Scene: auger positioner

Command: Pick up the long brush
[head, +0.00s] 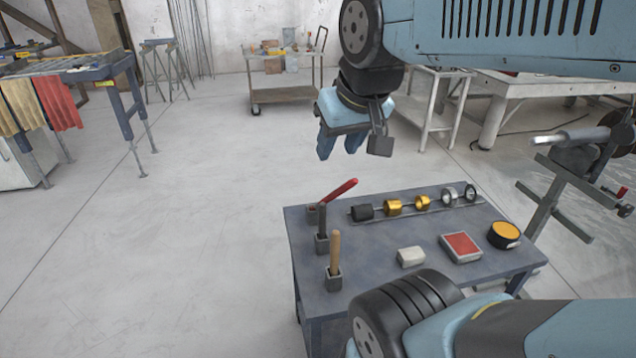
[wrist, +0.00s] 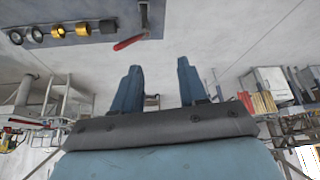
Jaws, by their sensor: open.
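Three handled tools stand in small dark holders along the left edge of the grey table (head: 375,275): a wooden-handled one (head: 335,250) at the front, a black-handled one (head: 321,222) behind it, and a tilted red-handled one (head: 340,191) at the back. Their lower ends are hidden in the holders, so I cannot tell which is the long brush. My gripper (head: 340,148) is open and empty, pointing down, above and beyond the table's back left. In the wrist view, the red handle (wrist: 130,42) lies above and apart from the open fingers (wrist: 160,75).
A rack of black, gold and silver rings (head: 422,203) runs along the table's back. A white block (head: 410,257), a red-topped box (head: 461,246) and a round yellow-topped tin (head: 504,234) sit to the right. A cart (head: 285,95) stands far behind. Open floor lies left.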

